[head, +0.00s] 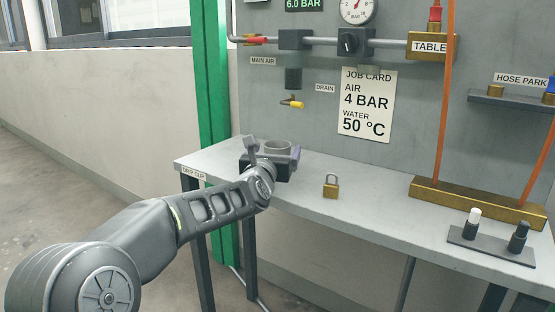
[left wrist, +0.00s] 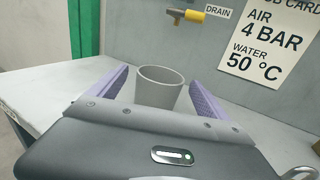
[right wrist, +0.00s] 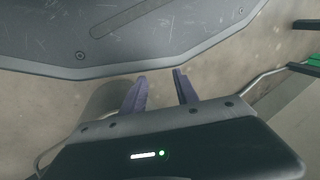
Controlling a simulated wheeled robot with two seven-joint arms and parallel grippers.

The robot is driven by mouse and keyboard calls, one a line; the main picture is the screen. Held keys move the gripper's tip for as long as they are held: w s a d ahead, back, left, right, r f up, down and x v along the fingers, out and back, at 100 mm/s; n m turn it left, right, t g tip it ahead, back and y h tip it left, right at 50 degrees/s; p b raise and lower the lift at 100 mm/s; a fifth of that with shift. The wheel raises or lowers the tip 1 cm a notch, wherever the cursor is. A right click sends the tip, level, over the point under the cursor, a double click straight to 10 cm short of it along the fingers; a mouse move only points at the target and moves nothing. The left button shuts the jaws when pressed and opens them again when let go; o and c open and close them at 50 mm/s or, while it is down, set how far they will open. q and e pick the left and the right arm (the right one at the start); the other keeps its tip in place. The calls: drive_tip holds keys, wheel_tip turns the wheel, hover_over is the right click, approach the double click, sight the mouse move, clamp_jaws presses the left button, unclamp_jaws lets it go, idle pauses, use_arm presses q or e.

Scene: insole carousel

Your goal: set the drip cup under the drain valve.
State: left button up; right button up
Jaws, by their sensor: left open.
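The grey drip cup (head: 278,147) stands upright on the left end of the table, below and slightly left of the drain valve with its yellow handle (head: 292,103). My left gripper (head: 274,155) is open at the cup. In the left wrist view the cup (left wrist: 160,88) shows between the purple fingers, with a gap on either side. The valve's yellow handle (left wrist: 192,15) shows above the cup there. The cup's lower part is hidden by my gripper in the head view. My right gripper (right wrist: 160,85) is open and empty, away from the table top.
The grey table (head: 385,205) holds a brass padlock (head: 331,188), a brass rail (head: 470,202) and a dark plate with two knobs (head: 490,245). A green post (head: 210,90) stands at the left. The panel (head: 420,110) rises behind. The table between cup and padlock is clear.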

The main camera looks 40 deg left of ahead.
use_arm(q)
drive_tip(key=shift+x, duration=1.2)
drive_tip(key=shift+c, duration=0.3)
drive_tip(key=c, duration=1.5)
wheel_tip(320, 180, up, 10)
drive_tip(key=p, duration=0.5)
